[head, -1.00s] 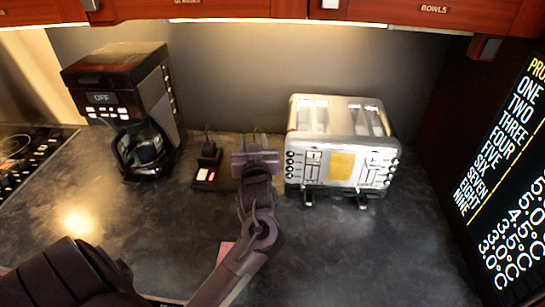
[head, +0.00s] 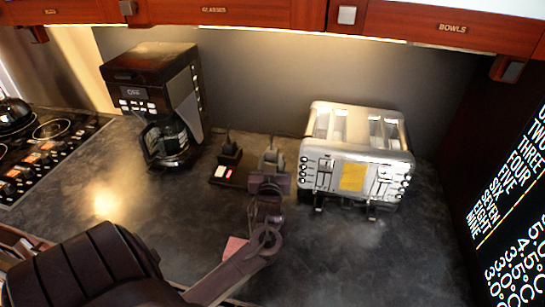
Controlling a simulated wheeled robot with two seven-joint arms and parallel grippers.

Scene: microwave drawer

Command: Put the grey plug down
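The grey plug (head: 271,157) shows just beyond my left gripper (head: 268,178), with a thin upright part at its top. It stands at the right end of the black power strip (head: 225,173), left of the toaster. The gripper is right at the plug, but its fingertips are hidden behind its own body and the plug, so I cannot tell whether it grips it. A black plug (head: 230,151) stands upright on the strip, behind its red and white switches. My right gripper is out of view.
The black coffee maker (head: 165,90) stands left of the strip and the silver toaster (head: 355,155) right of it. A pink note (head: 235,248) lies on the dark counter (head: 350,265). The front right counter is clear. A cooktop (head: 45,150) is at far left.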

